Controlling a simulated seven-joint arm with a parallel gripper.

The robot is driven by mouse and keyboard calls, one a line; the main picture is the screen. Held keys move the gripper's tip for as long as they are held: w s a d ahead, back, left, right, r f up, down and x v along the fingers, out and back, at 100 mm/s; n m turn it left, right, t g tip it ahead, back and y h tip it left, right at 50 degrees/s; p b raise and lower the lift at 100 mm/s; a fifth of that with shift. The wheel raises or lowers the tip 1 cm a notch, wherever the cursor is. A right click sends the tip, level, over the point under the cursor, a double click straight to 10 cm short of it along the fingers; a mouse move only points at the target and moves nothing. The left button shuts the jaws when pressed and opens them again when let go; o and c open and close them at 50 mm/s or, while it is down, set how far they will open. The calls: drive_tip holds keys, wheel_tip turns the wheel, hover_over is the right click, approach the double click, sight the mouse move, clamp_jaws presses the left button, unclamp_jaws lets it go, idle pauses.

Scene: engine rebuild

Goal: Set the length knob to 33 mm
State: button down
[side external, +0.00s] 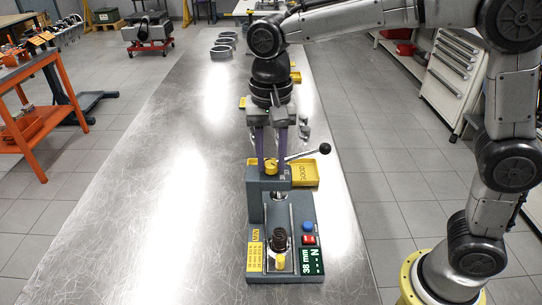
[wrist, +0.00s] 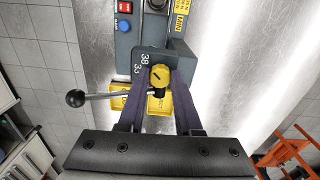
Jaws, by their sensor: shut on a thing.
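The yellow length knob (side external: 271,166) sits on top of the grey tester's column (side external: 256,203). It also shows in the wrist view (wrist: 160,74), with a dark mark on its face and the printed numbers 38 and 33 beside it. My gripper (side external: 271,158) points straight down with its two purple fingers on either side of the knob, shut on it. The tester's green display (side external: 311,262) reads 38 mm above dashes and N. The exact direction of the knob's mark is too small to tell.
A lever with a black ball (side external: 324,148) sticks out right of the column, close to my fingers. A yellow GOOD bin (side external: 305,173) is behind it. The bench's left side is clear.

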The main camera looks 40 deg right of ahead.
sight(271, 163)
drive_tip(key=n, duration=0.4)
drive_tip(key=shift+r, duration=0.1)
drive_tip(key=shift+n, duration=2.1)
drive_tip(key=c, duration=0.6)
unclamp_jaws()
wheel_tip(271, 163, up, 14)
